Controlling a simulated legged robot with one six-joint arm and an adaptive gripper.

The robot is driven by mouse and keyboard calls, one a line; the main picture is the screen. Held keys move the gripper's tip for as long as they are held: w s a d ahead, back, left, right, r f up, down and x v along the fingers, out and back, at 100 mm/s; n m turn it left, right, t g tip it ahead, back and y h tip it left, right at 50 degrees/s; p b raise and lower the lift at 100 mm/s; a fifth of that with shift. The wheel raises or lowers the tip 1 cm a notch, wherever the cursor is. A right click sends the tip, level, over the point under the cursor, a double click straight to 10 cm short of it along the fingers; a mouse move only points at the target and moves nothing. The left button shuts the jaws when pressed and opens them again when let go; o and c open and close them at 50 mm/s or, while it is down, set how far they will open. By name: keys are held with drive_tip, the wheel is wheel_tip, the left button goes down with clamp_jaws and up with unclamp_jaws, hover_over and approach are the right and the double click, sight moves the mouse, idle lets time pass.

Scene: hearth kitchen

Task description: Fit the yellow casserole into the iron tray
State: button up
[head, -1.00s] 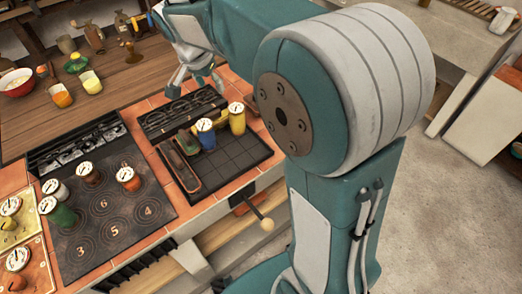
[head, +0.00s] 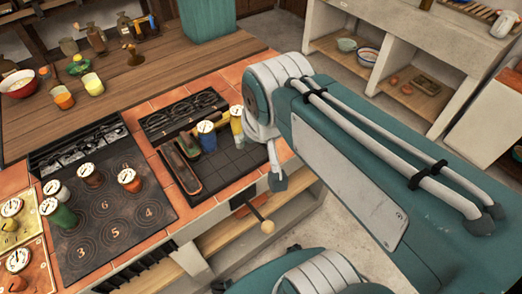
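A yellow pot with a white, dial-like top (head: 236,120), which I take for the casserole, stands upright at the back right of the dark iron tray (head: 232,166). The tray has a gridded floor. A blue pot (head: 207,138) stands just left of the yellow one. A long green piece (head: 189,144) and a long reddish-brown piece (head: 180,166) lie along the tray's left side. My gripper (head: 278,174) is at the tray's right edge, pointing down. Only a grey finger part shows; my wrist hides the rest, so its opening cannot be seen.
A black hob (head: 118,222) with numbered rings lies left of the tray, with several dial-topped pots on it. A black grate (head: 184,114) lies behind the tray. Bowls and cups stand on the wooden counter (head: 150,80). A round-knobbed lever (head: 267,227) sticks out in front.

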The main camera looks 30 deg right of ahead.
drive_tip(key=s, duration=0.1)
drive_tip(key=s+f+n, duration=0.1)
drive_tip(key=s, duration=0.1)
drive_tip(key=shift+s+a+f+n+t, duration=0.1)
drive_tip(key=shift+s+f+n+t, duration=0.1)
drive_tip(key=shift+f+n+t, duration=0.1)
